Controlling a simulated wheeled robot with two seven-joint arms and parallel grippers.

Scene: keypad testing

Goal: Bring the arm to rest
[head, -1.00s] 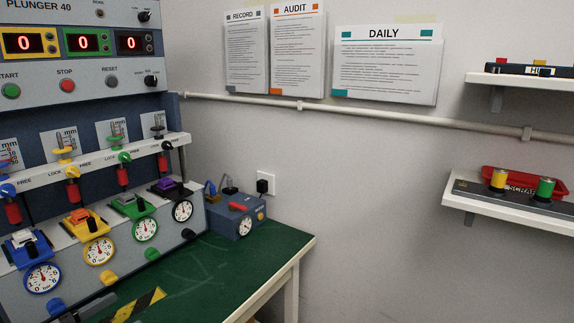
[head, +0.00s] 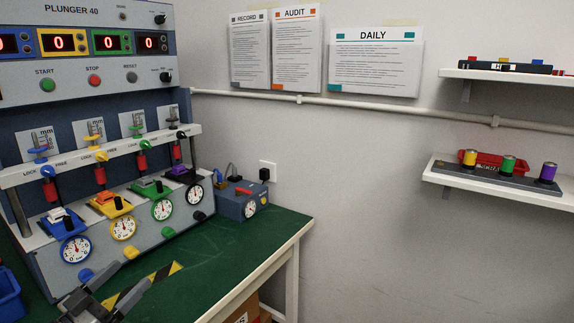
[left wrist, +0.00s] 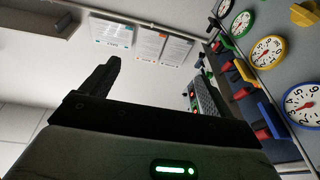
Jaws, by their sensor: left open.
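My left gripper (head: 115,287) is at the bottom left of the head view, in front of the test panel (head: 180,226) and over the near part of the green bench (head: 225,262). Its fingers are apart, with nothing seen between them. In the left wrist view, the left gripper (left wrist: 154,78) also shows two spread dark fingers, with wall and papers beyond and the dials off to the right. My right gripper is not in view.
The panel carries coloured dials, plungers and knobs, including a yellow knob (head: 131,253) close to the gripper. A blue-grey box (head: 242,203) stands at the bench's back. A blue bin (head: 8,298) is at far left. Wall shelves hold coloured cylinders (head: 508,165). The bench's right part is clear.

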